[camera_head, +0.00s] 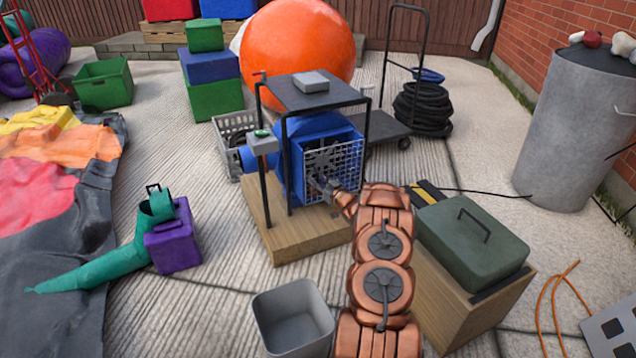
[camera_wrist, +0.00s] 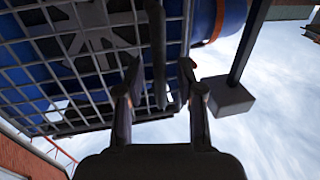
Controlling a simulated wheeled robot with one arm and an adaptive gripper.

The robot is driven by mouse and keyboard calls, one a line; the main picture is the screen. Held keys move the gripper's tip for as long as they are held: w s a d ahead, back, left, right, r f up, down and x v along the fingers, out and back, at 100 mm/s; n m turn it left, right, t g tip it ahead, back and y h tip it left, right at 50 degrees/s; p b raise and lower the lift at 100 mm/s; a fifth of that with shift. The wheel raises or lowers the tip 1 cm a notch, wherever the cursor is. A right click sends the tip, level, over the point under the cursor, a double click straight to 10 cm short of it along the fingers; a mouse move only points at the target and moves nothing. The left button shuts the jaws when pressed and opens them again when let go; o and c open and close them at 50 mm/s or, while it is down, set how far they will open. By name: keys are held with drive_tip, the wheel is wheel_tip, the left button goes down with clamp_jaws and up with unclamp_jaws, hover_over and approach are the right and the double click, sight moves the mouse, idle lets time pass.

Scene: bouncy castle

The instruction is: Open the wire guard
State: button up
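The wire guard (camera_head: 346,163) is a pale square grid across the front face of the blue blower (camera_head: 305,130). A dark fan shows behind its wires. In the wrist view the guard (camera_wrist: 75,55) fills the upper left, with the blue housing (camera_wrist: 205,20) beyond it. My gripper (camera_head: 323,188) is at the guard's lower left part. In the wrist view my gripper (camera_wrist: 160,78) is open, and a dark upright bar (camera_wrist: 158,45) stands between its two fingers, with gaps visible on both sides. The finger contact is hidden in the head view.
A black frame with a flat top (camera_head: 315,92) stands around the blower on a wooden base (camera_head: 285,240). A grey box (camera_head: 264,142) is on its left post. A grey bin (camera_head: 293,318) and a green case (camera_head: 472,243) on a wooden block flank my arm.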

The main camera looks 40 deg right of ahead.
clamp_jaws()
idle(0.4)
idle(0.4)
